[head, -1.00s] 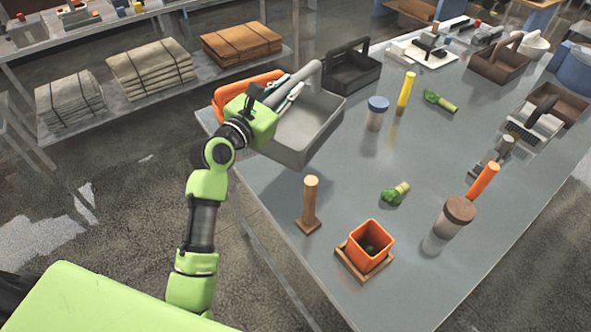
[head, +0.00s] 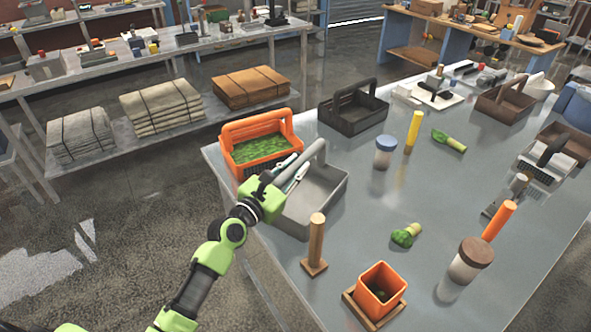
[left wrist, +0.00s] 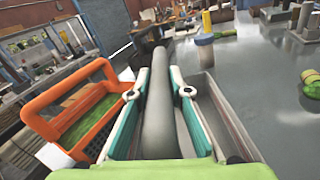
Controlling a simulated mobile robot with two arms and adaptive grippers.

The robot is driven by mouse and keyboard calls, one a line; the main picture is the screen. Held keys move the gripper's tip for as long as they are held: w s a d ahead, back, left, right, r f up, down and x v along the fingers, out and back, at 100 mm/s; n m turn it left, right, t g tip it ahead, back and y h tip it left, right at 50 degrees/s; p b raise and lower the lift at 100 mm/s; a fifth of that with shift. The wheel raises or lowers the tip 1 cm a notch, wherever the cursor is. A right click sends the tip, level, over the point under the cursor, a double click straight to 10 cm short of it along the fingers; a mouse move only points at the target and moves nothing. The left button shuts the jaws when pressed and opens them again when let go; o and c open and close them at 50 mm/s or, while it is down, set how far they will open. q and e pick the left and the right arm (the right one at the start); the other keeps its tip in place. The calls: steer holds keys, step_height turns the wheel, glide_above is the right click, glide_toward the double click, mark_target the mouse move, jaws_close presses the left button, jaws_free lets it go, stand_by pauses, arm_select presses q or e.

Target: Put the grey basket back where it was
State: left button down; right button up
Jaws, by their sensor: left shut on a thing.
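The grey basket (head: 318,205) is near the table's left edge, upright, beside the orange basket. My left gripper (head: 291,172) is shut on its arched handle, with the arm coming in from the lower left. In the left wrist view the grey handle (left wrist: 159,110) runs between my two teal-and-white fingers, and the basket's wall (left wrist: 225,115) shows to the right. The basket looks empty where I can see inside. I cannot tell for sure whether its bottom touches the table. My right gripper is not in view.
The orange basket (head: 259,150) with green contents stands close behind left. A dark basket (head: 354,112) stands behind, a wooden post (head: 316,250) in front. A blue-lidded jar (head: 384,153) and yellow cylinder (head: 414,130) are to the right. The mid-table (head: 370,200) has free room.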

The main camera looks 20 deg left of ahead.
arm_select(q)
steer(key=shift+f, duration=0.1)
steer(key=c, duration=1.9)
jaws_free()
steer(key=shift+s, duration=0.15)
steer(key=shift+b+v, duration=0.95)
steer(key=shift+v, duration=4.95)
